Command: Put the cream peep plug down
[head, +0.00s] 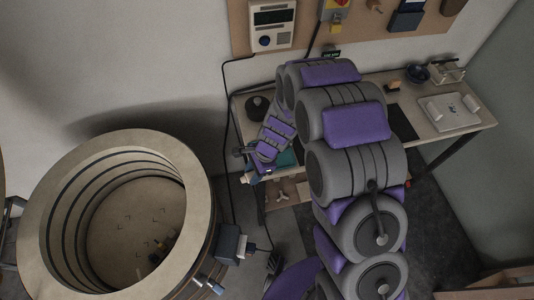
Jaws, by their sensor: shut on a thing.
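My gripper (252,175) is at the left front of the workbench, beyond the front edge and right of the large round drum. It is shut on a small cream thing, the cream peep plug (246,180), which shows only as a pale tip. My arm runs from the lower right up over the bench and hides much of its middle. The plug is too small to tell its exact tilt.
A large cream-rimmed drum (40,190) with small objects on its floor stands at left. A pegboard (352,40) hangs behind.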

